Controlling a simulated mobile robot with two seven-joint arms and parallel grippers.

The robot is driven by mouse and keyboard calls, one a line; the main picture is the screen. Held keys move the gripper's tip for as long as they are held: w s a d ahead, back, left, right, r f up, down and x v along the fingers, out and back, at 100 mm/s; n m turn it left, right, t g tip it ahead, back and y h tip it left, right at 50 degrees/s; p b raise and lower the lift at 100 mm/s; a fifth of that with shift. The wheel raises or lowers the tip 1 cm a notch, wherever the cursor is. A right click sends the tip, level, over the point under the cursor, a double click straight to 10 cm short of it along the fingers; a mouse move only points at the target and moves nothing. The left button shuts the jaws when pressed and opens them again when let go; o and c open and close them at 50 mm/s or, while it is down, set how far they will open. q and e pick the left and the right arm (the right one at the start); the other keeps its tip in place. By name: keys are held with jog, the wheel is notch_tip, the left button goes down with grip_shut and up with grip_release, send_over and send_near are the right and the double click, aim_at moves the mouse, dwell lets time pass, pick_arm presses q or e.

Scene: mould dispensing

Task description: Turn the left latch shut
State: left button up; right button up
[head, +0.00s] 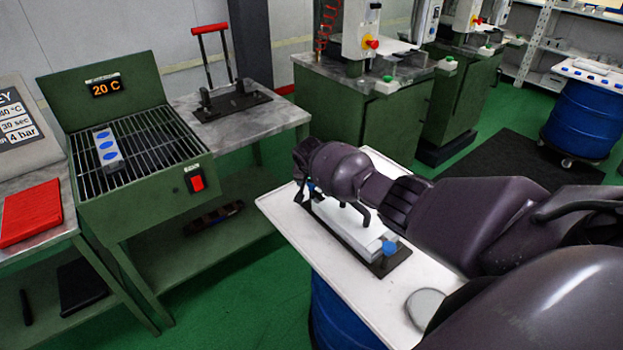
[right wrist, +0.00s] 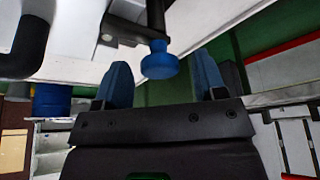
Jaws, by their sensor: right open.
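The mould (head: 345,225), a pale block on a dark base plate, lies on the white tabletop (head: 285,215). A latch with a blue knob (head: 389,248) stands at its right end. My right gripper (head: 304,180) is at the mould's left end and covers most of the left latch there. In the right wrist view, the left latch's blue knob (right wrist: 159,60) shows between the two blue fingertips of the open right gripper (right wrist: 162,78), with a gap on each side. I cannot tell whether the fingers touch it. My left gripper is out of view.
A black handle (head: 358,212) arches over the mould, close under my right arm. A grey disc (head: 425,306) lies near the tabletop's front. A green grill station (head: 140,150) reading 20 C and a red-handled press (head: 225,95) stand to the left. Green floor separates them from the white table.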

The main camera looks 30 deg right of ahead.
jog(key=p+v, duration=0.3)
jog(key=v, duration=0.7)
jog(key=shift+s+r, duration=0.2)
jog(key=shift+r, duration=0.05)
dwell(0.3)
